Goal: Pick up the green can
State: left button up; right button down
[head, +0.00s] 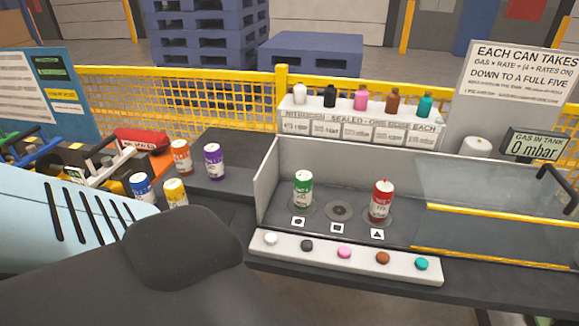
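The green can (303,191), with a white label band, stands upright in the left part of the walled grey bench bay (330,158). It rests on a round pad, behind a small white symbol card (299,221). Nothing is touching it, and its front and top are in plain view. Neither of my grippers shows in the head view.
A red can (381,201) stands right of an empty round pad (340,210). Orange (181,157), purple (214,161), blue (142,187) and yellow (175,192) cans stand left. A white button strip (325,250) lines the front. A clear panel (490,190) covers the right side.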

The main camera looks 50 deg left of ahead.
aim_at(303, 179)
jog(key=k+j, duration=0.1)
jog(key=j, duration=0.3)
jog(key=k+j, duration=0.1)
jog(key=j, duration=0.7)
jog(key=k+j, duration=0.15)
jog(key=j, duration=0.25)
